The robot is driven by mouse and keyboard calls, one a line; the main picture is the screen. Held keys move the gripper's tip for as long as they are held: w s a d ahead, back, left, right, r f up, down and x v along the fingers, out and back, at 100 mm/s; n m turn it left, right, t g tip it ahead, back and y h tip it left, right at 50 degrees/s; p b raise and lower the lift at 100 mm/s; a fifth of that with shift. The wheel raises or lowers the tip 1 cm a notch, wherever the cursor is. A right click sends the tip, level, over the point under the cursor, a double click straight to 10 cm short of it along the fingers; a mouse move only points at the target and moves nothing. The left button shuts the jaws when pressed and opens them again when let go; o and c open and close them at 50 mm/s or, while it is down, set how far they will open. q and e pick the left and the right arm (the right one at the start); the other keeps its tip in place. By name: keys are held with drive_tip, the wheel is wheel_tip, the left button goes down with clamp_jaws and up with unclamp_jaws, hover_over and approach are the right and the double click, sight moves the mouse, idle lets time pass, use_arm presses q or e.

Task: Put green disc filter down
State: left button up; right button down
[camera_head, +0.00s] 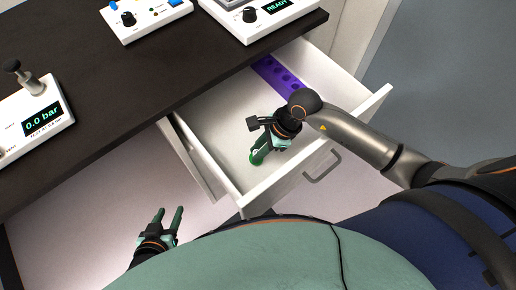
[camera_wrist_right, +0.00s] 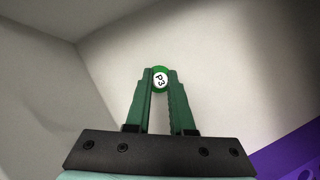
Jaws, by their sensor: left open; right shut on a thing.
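The green disc filter (camera_wrist_right: 160,78) carries a white label reading "P3" in the right wrist view. My right gripper (camera_wrist_right: 161,88) is shut on it, with the disc between its fingertips. In the head view the disc (camera_head: 257,156) shows as a small green spot at the tip of my right gripper (camera_head: 262,150), inside the open white drawer (camera_head: 218,125). Whether the disc touches the drawer floor I cannot tell. My left gripper (camera_head: 168,217) is open and empty, low in front of the desk and left of the drawer.
A purple rack (camera_head: 276,76) with several holes lies at the drawer's back right. The drawer floor around my right gripper is bare. On the dark desktop (camera_head: 110,100) stand a device reading "0.0 bar" (camera_head: 38,118), a device with a knob (camera_head: 145,18) and one reading "READY" (camera_head: 262,18).

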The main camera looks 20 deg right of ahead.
drive_tip(key=c, duration=0.8)
unclamp_jaws()
drive_tip(key=p+v, duration=0.1)
drive_tip(key=v, duration=1.1)
drive_tip(key=shift+r, duration=0.1)
